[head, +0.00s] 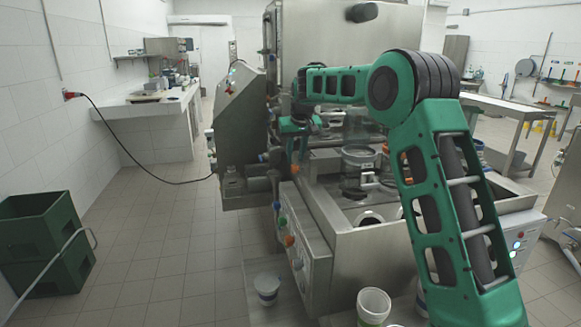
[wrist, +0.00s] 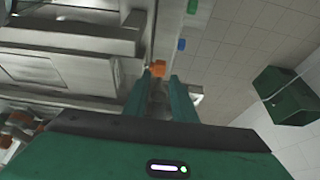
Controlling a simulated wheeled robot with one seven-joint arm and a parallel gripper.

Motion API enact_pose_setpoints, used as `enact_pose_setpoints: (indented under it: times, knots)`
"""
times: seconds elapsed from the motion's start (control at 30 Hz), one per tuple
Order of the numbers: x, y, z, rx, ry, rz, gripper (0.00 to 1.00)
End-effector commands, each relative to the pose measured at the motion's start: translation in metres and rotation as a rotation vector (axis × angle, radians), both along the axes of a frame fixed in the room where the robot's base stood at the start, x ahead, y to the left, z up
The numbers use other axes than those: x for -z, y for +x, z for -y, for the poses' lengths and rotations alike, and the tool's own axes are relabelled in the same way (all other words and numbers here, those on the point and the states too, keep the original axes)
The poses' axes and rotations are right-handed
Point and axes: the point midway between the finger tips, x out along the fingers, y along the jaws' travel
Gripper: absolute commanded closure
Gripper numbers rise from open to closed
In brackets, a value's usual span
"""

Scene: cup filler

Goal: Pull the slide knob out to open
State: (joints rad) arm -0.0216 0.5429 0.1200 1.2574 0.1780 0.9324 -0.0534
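My gripper (wrist: 160,76) points down toward the machine in the wrist view, its two green fingers apart. A small orange knob (wrist: 158,69) shows between the fingertips, with a gap visible on each side. I cannot tell which knob is the slide knob, or whether the fingertips are level with this one. In the head view my gripper (head: 296,150) hangs beside the machine's left part, and a small orange spot (head: 295,168) shows just below it. The fingertips are small and partly hidden there.
The steel cup filler (head: 372,240) fills the middle. More knobs line its side, including a green one (head: 282,222) and an orange one (head: 289,240). White cups (head: 374,304) stand in front.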

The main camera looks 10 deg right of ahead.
Motion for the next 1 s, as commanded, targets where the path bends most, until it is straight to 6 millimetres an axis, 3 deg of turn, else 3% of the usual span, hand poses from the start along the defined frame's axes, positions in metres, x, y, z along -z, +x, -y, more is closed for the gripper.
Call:
enact_pose_setpoints:
  times: [0.1,0.3,0.7,0.8,1.0]
  knots:
    - [0.019,0.007,0.000,0.000,0.000,-0.002,0.76]
    - [0.038,0.015,0.000,0.000,0.000,-0.001,0.76]
    - [0.043,0.018,0.001,0.000,-0.001,0.000,0.76]
    - [0.043,0.018,0.001,0.000,-0.001,0.000,1.00]
    - [0.043,0.018,0.002,0.002,0.000,0.000,1.00]
